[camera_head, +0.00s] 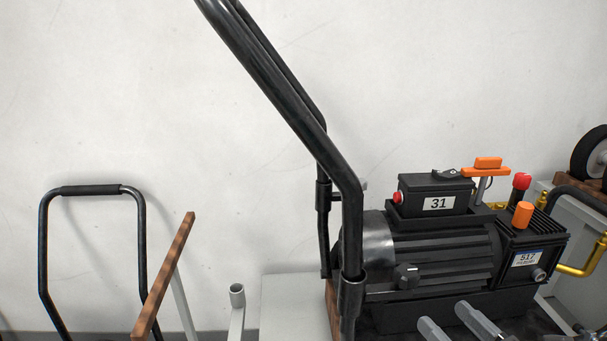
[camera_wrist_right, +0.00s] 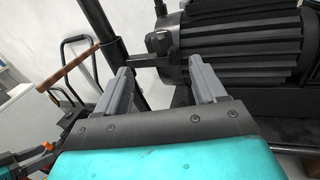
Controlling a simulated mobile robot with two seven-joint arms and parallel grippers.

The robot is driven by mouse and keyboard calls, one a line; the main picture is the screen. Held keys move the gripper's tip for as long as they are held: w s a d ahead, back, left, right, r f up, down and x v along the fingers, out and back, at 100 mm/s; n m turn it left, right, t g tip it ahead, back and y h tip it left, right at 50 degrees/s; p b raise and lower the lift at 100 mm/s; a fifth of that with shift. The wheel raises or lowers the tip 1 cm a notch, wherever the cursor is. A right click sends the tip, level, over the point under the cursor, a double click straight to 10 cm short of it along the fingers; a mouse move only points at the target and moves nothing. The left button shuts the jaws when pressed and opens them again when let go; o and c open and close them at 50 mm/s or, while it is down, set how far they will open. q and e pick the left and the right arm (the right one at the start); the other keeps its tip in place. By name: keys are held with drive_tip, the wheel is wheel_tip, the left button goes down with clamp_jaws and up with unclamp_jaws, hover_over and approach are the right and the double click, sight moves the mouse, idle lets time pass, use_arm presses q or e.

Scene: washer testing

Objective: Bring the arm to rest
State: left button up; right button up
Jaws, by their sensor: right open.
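My right gripper (camera_head: 448,322) shows at the bottom of the head view, in front of the black washer motor (camera_head: 440,260). Its two grey fingers are apart with nothing held between them. In the right wrist view the open gripper (camera_wrist_right: 163,78) points toward the ribbed motor (camera_wrist_right: 225,45) and a dark knob (camera_wrist_right: 157,43). The fingertips look close to the motor, but I cannot tell the exact gap. The rest of the right arm is out of the head view. My left gripper does not show in the head view.
The washer's black handle (camera_head: 290,100) rises left of the motor. A control box marked 31 (camera_head: 435,200) with a red button sits on top. A black-framed cart handle (camera_head: 92,190) and a wooden bar (camera_head: 163,275) stand at left. Brass piping (camera_head: 585,262) is at right.

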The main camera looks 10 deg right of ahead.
drive_tip(key=s+a+f+m+g, duration=0.2)
drive_tip(key=f+m, duration=0.5)
drive_tip(key=m, duration=0.4)
drive_tip(key=s+a+f+m+g+h, duration=0.1)
drive_tip(key=s+a+f+m+g, duration=0.1)
drive_tip(key=a+f+m, duration=0.2)
drive_tip(key=s+a+f+m+g+p, duration=0.1)
drive_tip(key=f+m, duration=0.9)
drive_tip(key=m, duration=1)
drive_tip(key=shift+s+a+g+h, duration=0.4)
drive_tip(key=shift+a+g, duration=0.5)
drive_tip(key=shift+a, duration=0.2)
